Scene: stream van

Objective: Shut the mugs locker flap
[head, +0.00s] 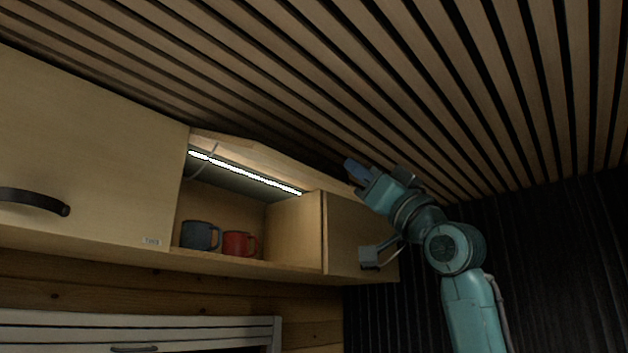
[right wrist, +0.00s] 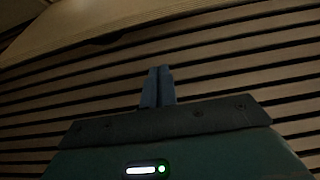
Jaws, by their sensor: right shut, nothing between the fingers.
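The mugs locker (head: 222,192) is open in the head view, with a dark blue mug (head: 197,236) and a red mug (head: 238,244) on its floor. Its pale wood flap (head: 270,160) is raised close under the slatted ceiling and shows nearly edge-on. A thin stay (head: 203,162) runs up to it at the left. My right gripper (head: 355,170) is shut and empty by the flap's right end, just under the ceiling. In the right wrist view its fingertips (right wrist: 159,70) are together, apart from a wooden panel (right wrist: 190,18) with a dark handle-like shape. My left gripper is not in view.
A closed locker door (head: 90,140) with a dark handle (head: 35,201) is to the left. Another closed locker door (head: 350,233) is to the right, behind my right arm. The slatted ceiling (head: 300,80) is close above. A white shutter (head: 140,333) is below.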

